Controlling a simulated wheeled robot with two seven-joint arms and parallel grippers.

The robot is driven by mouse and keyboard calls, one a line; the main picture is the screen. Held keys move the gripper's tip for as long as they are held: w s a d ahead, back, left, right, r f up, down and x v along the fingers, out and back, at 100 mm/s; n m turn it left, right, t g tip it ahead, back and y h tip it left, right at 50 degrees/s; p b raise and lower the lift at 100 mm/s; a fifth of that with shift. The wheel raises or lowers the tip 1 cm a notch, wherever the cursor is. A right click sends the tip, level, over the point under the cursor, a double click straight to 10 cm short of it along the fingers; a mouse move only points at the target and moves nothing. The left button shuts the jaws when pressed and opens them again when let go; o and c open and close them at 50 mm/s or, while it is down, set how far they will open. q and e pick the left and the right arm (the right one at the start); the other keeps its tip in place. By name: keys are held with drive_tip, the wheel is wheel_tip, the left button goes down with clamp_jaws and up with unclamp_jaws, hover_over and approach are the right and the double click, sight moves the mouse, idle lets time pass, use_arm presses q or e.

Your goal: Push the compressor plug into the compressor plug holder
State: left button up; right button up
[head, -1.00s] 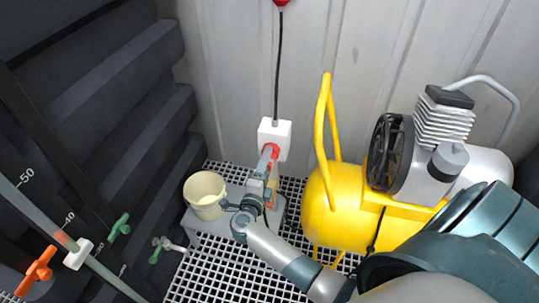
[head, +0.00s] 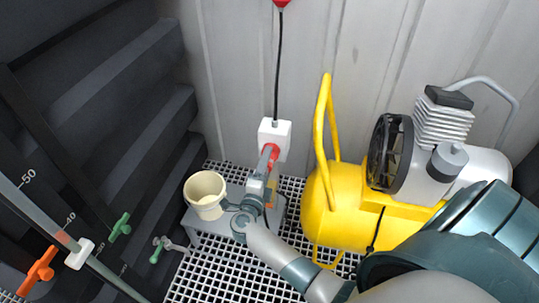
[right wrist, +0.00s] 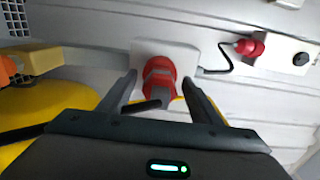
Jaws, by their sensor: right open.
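A red plug (right wrist: 158,88) is at the face of a white wall box (right wrist: 182,52) in the right wrist view; a short black piece sticks out by it. In the head view the red plug (head: 272,151) shows at the lower front of the white box (head: 275,128). My right gripper (head: 264,168) is open, its fingers on either side of the plug; they also frame it in the right wrist view (right wrist: 160,77). I cannot tell whether they touch it, or how deep it sits. My left gripper is out of view.
A yellow compressor (head: 345,215) with a raised handle stands right of my right arm. A black cable (head: 278,70) runs up the wall from the white box.

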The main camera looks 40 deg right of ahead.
drive_tip(key=c, duration=1.2)
drive_tip(key=shift+c, duration=1.1)
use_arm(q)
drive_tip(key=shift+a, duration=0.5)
use_arm(e)
drive_tip(key=shift+a, duration=0.15)
drive_tip(key=shift+s+a, duration=0.1)
drive_tip(key=shift+s, duration=0.05)
drive_tip(key=shift+s+a, duration=0.25)
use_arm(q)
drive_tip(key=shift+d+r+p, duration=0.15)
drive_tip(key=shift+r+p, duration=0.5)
use_arm(e)
drive_tip(key=shift+v, duration=2.35)
